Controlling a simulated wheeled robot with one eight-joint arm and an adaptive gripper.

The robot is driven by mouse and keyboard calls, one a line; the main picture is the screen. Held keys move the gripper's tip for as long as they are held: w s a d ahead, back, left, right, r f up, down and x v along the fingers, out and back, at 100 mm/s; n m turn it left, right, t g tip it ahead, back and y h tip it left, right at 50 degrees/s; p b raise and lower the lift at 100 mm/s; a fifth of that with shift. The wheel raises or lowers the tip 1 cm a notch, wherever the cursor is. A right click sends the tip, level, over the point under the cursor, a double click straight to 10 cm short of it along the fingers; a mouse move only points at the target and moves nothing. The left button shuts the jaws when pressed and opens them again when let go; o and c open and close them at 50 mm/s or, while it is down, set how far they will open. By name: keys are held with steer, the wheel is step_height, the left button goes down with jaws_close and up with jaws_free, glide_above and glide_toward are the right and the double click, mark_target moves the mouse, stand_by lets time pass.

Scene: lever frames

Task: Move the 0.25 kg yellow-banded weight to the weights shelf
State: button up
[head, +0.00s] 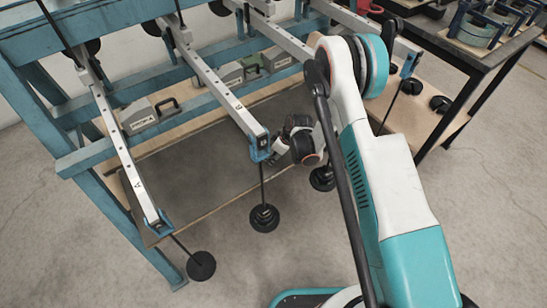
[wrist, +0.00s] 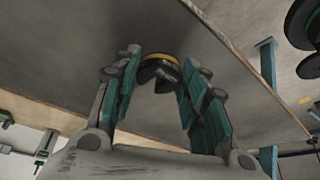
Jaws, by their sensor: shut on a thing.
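The yellow-banded weight (wrist: 158,66) is a small dark piece with a yellow band in the wrist view. It sits between the fingertips of my gripper (wrist: 156,78), which is shut on it. The weight's underside and full shape are partly hidden by the fingers. In the head view my gripper (head: 282,152) is small, beside the blue end of the middle lever (head: 228,98), and I cannot make out the weight there. I cannot tell for sure which surface is the weights shelf.
Dark weights hang on rods from the lever ends, at the lower left (head: 201,266) and centre (head: 264,217). A blue frame (head: 85,160) carries the levers. A dark-topped table (head: 445,45) stands at the right with blue-sided racks (head: 480,28). Grey floor is open in front.

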steer(key=shift+f, duration=0.5)
steer(key=shift+f, duration=0.1)
steer(key=shift+f, duration=0.35)
steer(key=shift+f, duration=0.15)
steer(key=o, duration=1)
steer(key=shift+o, duration=0.2)
